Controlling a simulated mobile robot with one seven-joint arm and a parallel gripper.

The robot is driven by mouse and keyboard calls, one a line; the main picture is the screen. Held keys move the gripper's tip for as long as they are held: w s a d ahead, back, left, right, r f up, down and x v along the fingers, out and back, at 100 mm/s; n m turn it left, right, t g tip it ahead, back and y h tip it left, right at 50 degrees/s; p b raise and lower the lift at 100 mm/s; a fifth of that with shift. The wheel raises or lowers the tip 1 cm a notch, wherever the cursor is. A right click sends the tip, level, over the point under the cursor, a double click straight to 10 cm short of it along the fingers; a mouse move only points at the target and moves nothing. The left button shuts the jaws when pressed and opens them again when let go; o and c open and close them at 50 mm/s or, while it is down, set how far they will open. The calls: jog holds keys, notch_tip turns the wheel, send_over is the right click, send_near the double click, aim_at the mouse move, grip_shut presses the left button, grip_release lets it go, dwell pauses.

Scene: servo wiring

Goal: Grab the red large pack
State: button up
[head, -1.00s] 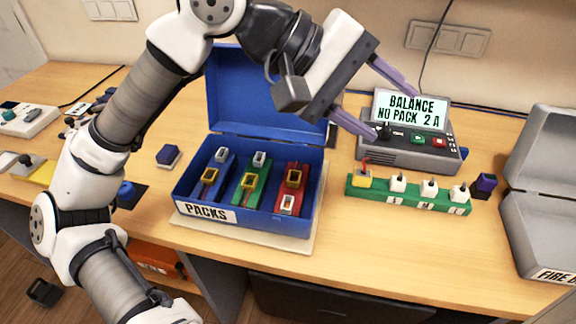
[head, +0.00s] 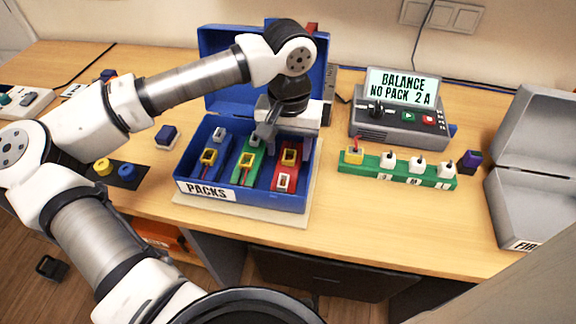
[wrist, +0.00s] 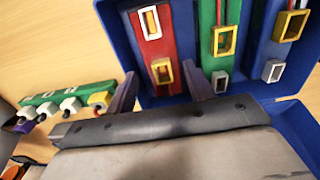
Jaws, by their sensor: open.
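The red pack (head: 286,171) lies in the right compartment of the open blue PACKS box (head: 245,202). It has a yellow-rimmed connector and a white-rimmed connector. My gripper (head: 291,142) is over the back right part of the box, pointing down; its fingers are mostly hidden in the head view. In the wrist view my open gripper (wrist: 161,70) has one purple finger on each side of the red pack (wrist: 153,45), around its yellow-connector end. Nothing is held. I cannot tell how far above the pack the fingertips are.
A green pack (head: 245,168) and a blue pack (head: 212,165) lie left of the red one. The box lid stands open behind my gripper. A balance charger (head: 400,125) and green connector strip (head: 398,172) stand right. A grey case (head: 530,165) is at far right.

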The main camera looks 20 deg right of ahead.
aim_at(288, 165)
jog(key=shift+a+f+p, duration=0.1)
jog(key=shift+f+p, duration=1.05)
jog(key=shift+f, duration=1.65)
jog(key=shift+c, duration=0.4)
jog(key=c, duration=0.9)
jog(key=shift+r, duration=0.1)
jog(key=shift+c, duration=0.7)
